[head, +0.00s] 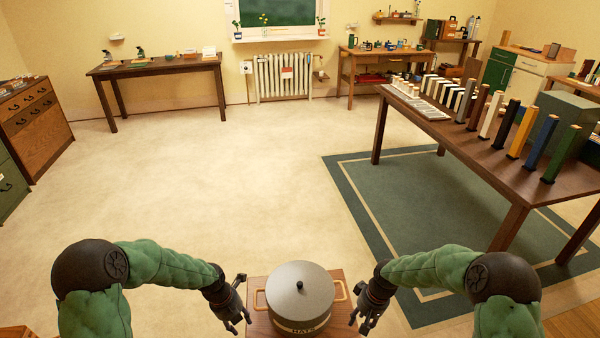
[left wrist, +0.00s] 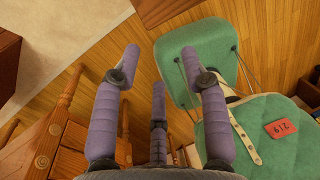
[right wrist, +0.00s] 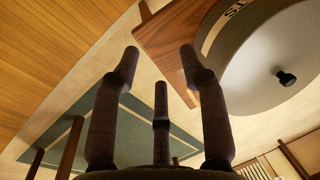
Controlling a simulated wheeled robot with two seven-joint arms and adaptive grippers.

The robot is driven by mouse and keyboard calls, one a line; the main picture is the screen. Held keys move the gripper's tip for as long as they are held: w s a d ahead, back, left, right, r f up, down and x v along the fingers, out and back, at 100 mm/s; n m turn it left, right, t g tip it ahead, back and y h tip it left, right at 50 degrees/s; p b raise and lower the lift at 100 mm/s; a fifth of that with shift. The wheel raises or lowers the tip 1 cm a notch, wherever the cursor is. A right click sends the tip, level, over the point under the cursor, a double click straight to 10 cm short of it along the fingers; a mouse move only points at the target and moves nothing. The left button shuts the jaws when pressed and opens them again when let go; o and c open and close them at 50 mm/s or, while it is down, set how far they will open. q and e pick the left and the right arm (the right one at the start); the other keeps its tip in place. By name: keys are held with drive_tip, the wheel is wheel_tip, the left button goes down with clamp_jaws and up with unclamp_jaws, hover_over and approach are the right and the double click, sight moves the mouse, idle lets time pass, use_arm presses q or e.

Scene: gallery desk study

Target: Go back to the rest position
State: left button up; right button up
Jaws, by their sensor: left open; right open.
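My left gripper (head: 240,314) is open and empty, just left of a round lidded grey pot-like container (head: 301,288). My right gripper (head: 366,312) is open and empty, just right of it. Both hang low and apart from its two side handles. The container has a black lid knob and a lettered band that seems to read HATS. It stands on a small wooden stand (head: 262,325). In the left wrist view, the left fingers (left wrist: 160,62) are spread with nothing between them. In the right wrist view, the right fingers (right wrist: 160,60) are spread too, with the container (right wrist: 268,65) beyond.
A long dark table (head: 400,100) with coloured upright blocks stands on a green rug (head: 400,200) to the right. The pale floor (head: 220,170) ahead is clear. A green padded chair (left wrist: 190,45) with a red tag (left wrist: 281,128) shows in the left wrist view.

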use_arm(q)
drive_tip(key=s+d+f+m+p, duration=0.1)
drive_tip(key=s+d+m+p, duration=0.1)
drive_tip(key=s+m, duration=0.4)
drive_tip(key=s+d+f+m+h+p, duration=0.1)
drive_tip(key=s+d+m, duration=0.3)
drive_tip(key=m, duration=1.3)
drive_tip(key=s+d+f+m+p, duration=0.3)
drive_tip(key=s+m, duration=0.6)
drive_tip(key=m, duration=0.3)
drive_tip(key=shift+s+h+p, duration=0.35)
drive_tip(key=shift+s+h, duration=0.05)
use_arm(e)
drive_tip(key=s+a+f+m, duration=0.1)
drive_tip(key=s+a, duration=0.2)
drive_tip(key=s, duration=0.3)
drive_tip(key=s+a+f+m+y, duration=0.1)
drive_tip(key=s+a+f, duration=0.1)
drive_tip(key=s, duration=0.5)
drive_tip(key=s+a+f+m, duration=0.1)
drive_tip(key=s+a, duration=0.3)
drive_tip(key=s, duration=0.3)
drive_tip(key=shift+s+f+m+t+y, duration=0.15)
drive_tip(key=shift+f+m+t+y, duration=0.15)
drive_tip(key=shift+f+m+y, duration=0.1)
